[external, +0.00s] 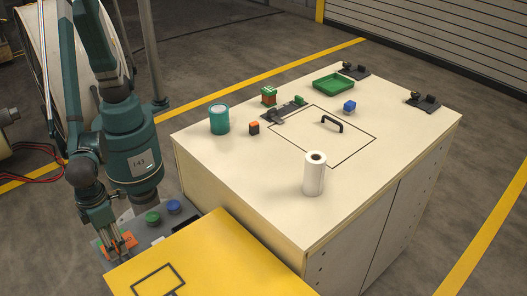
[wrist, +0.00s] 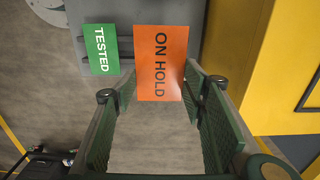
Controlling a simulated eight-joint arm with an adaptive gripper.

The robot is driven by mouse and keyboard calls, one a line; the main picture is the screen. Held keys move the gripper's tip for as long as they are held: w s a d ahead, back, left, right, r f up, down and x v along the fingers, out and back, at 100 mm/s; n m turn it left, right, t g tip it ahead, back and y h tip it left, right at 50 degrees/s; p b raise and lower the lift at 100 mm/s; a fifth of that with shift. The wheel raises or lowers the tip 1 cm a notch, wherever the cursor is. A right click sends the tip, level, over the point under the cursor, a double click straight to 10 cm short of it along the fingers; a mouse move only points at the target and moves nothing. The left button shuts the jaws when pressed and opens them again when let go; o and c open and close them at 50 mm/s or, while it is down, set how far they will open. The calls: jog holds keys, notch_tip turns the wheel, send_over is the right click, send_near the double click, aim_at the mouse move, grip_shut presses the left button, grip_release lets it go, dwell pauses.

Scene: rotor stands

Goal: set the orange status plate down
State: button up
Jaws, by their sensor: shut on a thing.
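The orange status plate (wrist: 161,62) reads "ON HOLD" in the wrist view. My gripper (wrist: 157,90) is shut on it, one finger at each side edge of its lower part. In the external view my gripper (external: 113,248) is at the lower left, with the orange plate (external: 126,240) partly hidden by the fingers. A green plate (wrist: 101,50) reading "TESTED" is just left of the orange one, over a grey surface (wrist: 118,12). I cannot tell whether the orange plate touches that surface.
A grey panel with green (external: 153,217) and blue (external: 174,206) round knobs stands beside my gripper. A yellow top (external: 215,255) lies close to its right. The cream cabinet (external: 235,185) carries a white roll (external: 314,175), a teal cylinder (external: 219,119) and a green tray (external: 339,86).

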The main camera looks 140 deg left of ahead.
notch_tip(320, 180, up, 30)
jog(key=r, duration=0.1)
jog(key=w+a+n+p, duration=0.3)
jog(key=w+a+p, duration=0.4)
jog(key=a, duration=0.7)
jog(key=w+a+n+p, duration=0.2)
jog(key=w+a+p, duration=0.2)
jog(key=w+a, duration=0.75)
jog(key=a+n+p, duration=0.4)
jog(key=a+p, duration=0.3)
jog(key=a, duration=1.8)
jog(key=shift+s+a+f, duration=0.1)
jog(key=shift+f, duration=0.75)
jog(key=shift+s+a+f, duration=0.15)
jog(key=shift+f, duration=0.75)
jog(key=shift+s+a+f, duration=0.1)
jog(key=shift+f, duration=0.75)
jog(key=shift+f, duration=0.1)
jog(key=shift+f, duration=3.05)
jog(key=shift+f, duration=0.1)
